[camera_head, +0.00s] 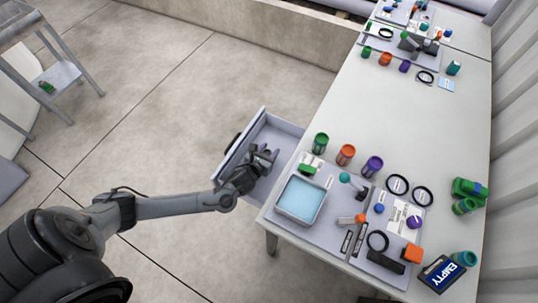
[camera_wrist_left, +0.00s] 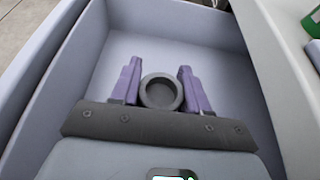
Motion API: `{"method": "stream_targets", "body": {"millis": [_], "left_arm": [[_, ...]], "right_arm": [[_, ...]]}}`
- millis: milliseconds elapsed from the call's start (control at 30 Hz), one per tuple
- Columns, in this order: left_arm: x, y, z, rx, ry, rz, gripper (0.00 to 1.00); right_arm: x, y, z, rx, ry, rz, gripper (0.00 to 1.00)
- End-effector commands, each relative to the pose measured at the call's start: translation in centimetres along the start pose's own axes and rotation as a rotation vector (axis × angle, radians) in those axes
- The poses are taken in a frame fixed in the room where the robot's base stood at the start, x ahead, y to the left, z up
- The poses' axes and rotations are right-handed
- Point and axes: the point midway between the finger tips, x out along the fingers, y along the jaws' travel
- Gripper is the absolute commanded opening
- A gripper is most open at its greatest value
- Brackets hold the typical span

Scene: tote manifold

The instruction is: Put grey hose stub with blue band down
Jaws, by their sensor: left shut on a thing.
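My left gripper (camera_head: 265,156) is over the open grey drawer (camera_head: 284,125) at the table's left edge. In the left wrist view, its two purple-grey fingers (camera_wrist_left: 158,80) are shut on the dark grey hose stub (camera_wrist_left: 161,93), which shows as a round open end between them. No blue band is visible on the stub from this angle. The stub is inside the drawer's outline, with the pale drawer floor (camera_wrist_left: 165,55) around it. I cannot tell whether it touches the floor. My right gripper is not in view.
The drawer walls (camera_wrist_left: 50,55) stand close around the gripper. On the table (camera_head: 405,130) are a blue-lined tray (camera_head: 301,199), green (camera_head: 320,143), orange (camera_head: 345,154) and purple (camera_head: 372,166) cups, black rings (camera_head: 397,184) and an EMPTY sign (camera_head: 442,273). The drawer floor around the stub looks clear.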

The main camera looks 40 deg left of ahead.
Motion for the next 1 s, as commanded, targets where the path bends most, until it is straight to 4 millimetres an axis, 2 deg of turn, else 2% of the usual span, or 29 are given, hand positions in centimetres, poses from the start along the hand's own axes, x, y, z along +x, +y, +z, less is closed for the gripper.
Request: {"method": "stream_targets", "body": {"millis": [33,167,567,600,733,767,1000], "left_arm": [[0.4,0.0,-1.0,-0.001,0.002,0.001,0.15],[0.8,0.0,-2.0,-0.001,0.001,0.0,0.15],[1.0,0.0,-2.3,0.0,0.001,0.0,0.15],[1.0,0.0,-2.3,0.0,0.001,0.0,0.48],[0.9,0.0,-2.3,0.0,0.001,0.0,0.68],[0.9,0.0,-2.3,0.0,0.001,0.0,0.7],[0.9,0.0,-2.3,0.0,0.001,0.0,0.7]], "right_arm": [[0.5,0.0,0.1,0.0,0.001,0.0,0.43],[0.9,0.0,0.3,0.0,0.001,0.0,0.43],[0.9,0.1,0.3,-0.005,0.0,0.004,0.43],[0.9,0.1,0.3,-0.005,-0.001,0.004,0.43],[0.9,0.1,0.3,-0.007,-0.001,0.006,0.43],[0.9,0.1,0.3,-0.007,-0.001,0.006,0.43],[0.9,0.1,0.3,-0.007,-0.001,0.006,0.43]]}}
